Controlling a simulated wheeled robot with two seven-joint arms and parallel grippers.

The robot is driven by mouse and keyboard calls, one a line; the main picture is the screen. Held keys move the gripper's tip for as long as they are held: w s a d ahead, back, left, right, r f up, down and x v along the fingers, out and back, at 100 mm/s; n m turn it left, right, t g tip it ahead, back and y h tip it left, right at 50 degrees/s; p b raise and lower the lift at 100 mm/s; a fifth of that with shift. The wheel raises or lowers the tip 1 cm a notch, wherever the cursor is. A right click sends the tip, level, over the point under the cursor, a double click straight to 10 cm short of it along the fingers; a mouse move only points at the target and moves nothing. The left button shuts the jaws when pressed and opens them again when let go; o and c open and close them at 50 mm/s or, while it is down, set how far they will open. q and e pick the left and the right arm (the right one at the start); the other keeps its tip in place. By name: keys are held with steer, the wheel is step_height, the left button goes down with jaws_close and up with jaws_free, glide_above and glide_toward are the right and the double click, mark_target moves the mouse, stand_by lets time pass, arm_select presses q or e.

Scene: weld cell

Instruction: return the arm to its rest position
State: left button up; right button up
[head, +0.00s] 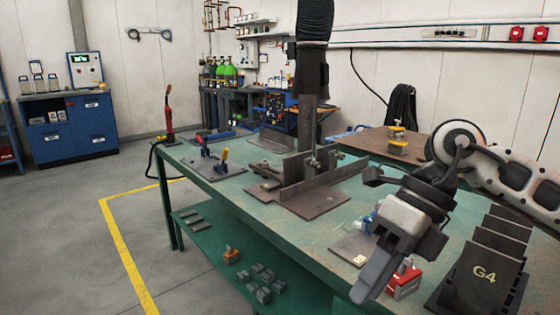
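My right arm (520,180) comes in from the right edge, above the right part of the green welding table (240,200). Its gripper (372,280) points down and to the left over the table's front edge area. I see no object held in it, but the angle does not show clearly whether its fingers are apart. It overlaps a red and white box (405,282) in the picture; whether they touch cannot be told.
Dark plates marked G4 (484,274) stand in a rack at lower right. A brown table (375,143) is behind. The floor at left is clear.

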steer(key=s+a+r+m+g+y+p, duration=0.1)
steer(key=s+a+r+m+y, duration=0.15)
steer(key=a+y, duration=0.5)
steer(key=s+a+r+m+y+p, duration=0.1)
steer(key=s+a+r+m+y, duration=0.1)
steer(key=a+m+y, duration=0.35)
steer(key=w+d+f+m+t+p, duration=0.1)
steer(key=w+d+f+m+t, duration=0.15)
steer(key=m+t, duration=0.65)
steer(key=w+d+f+m+t, duration=0.2)
steer(key=w+m+t, duration=0.2)
steer(key=m+t, duration=0.55)
steer(key=d+f+m+t+h, duration=0.3)
steer(key=d+f+m+h, duration=0.2)
steer(key=f+m+h, duration=0.55)
arm_select(q)
steer(key=shift+s+a+r+g+p, duration=0.3)
steer(key=shift+r+p, duration=0.25)
steer(key=shift+p, duration=0.2)
arm_select(e)
steer(key=s+d+f+m+g+h, duration=0.2)
steer(key=s+f+g, duration=0.1)
steer(key=s+f, duration=0.2)
steer(key=s+d+f+m+g+h, duration=0.3)
steer(key=s+f, duration=0.3)
steer(key=f, duration=0.4)
steer(key=shift+d+f+g, duration=0.25)
steer(key=shift+d+g, duration=0.05)
steer(key=shift+g, duration=0.25)
